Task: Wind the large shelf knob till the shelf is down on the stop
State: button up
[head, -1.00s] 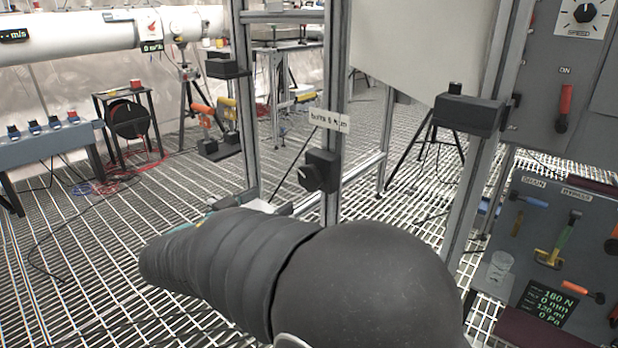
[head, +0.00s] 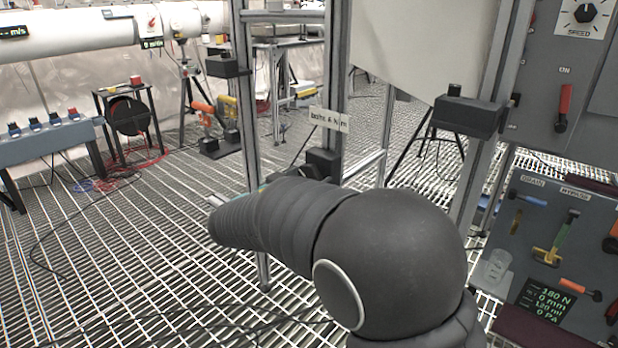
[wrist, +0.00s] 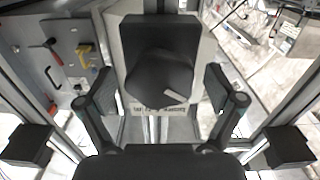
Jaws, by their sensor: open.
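In the wrist view a large dark knob (wrist: 155,78) with a pale pointer mark towards its lower right stands on a black block (wrist: 160,32) fixed to a metal post. My gripper (wrist: 160,90) is open, with one finger on each side of the knob. Gaps show between both fingers and the knob, so it is not gripped. In the head view my arm hides the knob; only the top of its block (head: 323,160) shows. I cannot tell which part is the shelf or its stop.
A printed label (head: 329,120) hangs on the post above the block. Black brackets sit on the frame posts at left (head: 225,66) and right (head: 467,115). A grey tool panel (head: 548,225) stands at the right. The grating floor at left is mostly open, with cables.

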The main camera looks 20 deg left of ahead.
jog(key=c, duration=1.1)
jog(key=shift+c, duration=0.2)
jog(key=shift+b, duration=0.4)
